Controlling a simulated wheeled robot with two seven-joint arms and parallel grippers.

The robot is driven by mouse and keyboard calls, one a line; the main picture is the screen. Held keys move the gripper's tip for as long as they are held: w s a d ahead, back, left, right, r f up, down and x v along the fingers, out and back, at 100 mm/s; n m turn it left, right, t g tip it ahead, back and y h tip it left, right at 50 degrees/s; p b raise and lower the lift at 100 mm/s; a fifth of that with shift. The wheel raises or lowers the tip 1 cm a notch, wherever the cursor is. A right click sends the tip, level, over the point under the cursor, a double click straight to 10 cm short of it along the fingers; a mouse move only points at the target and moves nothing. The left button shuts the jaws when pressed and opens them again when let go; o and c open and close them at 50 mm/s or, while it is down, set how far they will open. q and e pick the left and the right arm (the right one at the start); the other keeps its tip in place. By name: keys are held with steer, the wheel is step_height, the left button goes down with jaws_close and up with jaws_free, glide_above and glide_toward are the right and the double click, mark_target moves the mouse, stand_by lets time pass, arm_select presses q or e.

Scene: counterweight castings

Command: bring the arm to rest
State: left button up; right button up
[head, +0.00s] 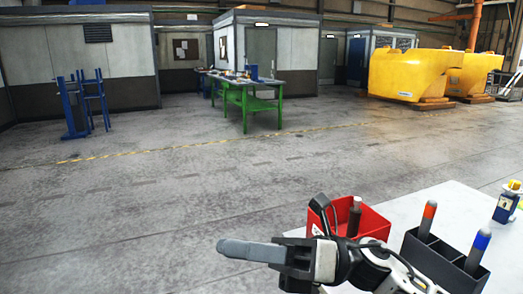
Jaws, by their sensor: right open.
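My right gripper (237,249) is at the bottom centre of the head view, with its arm coming in from the lower right. Its grey fingers point left and are seen nearly side-on, overlapping each other. It is open, and nothing shows between the fingers. It is out past the left edge of a pale table (448,203), in front of a red bin (376,222). My left gripper is not in view.
On the table, a dark divided holder (432,262) carries an orange-topped and a blue-topped marker; a blue-and-yellow item (506,205) stands at right. Yellow castings (412,74), a green workbench (245,103) and blue stands (75,108) are far off. The floor left is clear.

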steer(key=w+d+f+m+t+h, duration=0.25)
steer(key=f+m+t, duration=0.35)
steer(key=m, duration=0.4)
steer(key=w+d+f+m+t+h, duration=0.1)
steer(key=d+f+m+t+h, duration=0.25)
steer(key=m+t, duration=0.5)
steer(key=w+d+f+m+t+h, duration=0.25)
steer(key=f+m+t, duration=0.3)
steer(key=m, duration=0.65)
steer(key=s+d+f+m+g+h, duration=0.3)
steer(key=s+f+m, duration=0.4)
steer(key=f, duration=0.4)
steer(key=s+d+f+m+g+h, duration=0.4)
steer(key=s+d+f+m+h, duration=0.2)
steer(key=f, duration=0.6)
steer(key=shift+s+f+m+h, duration=0.15)
steer(key=shift+s+m+h, duration=0.4)
steer(key=shift+s+m, duration=0.5)
steer(key=shift+s, duration=0.2)
steer(key=shift+c, duration=0.3)
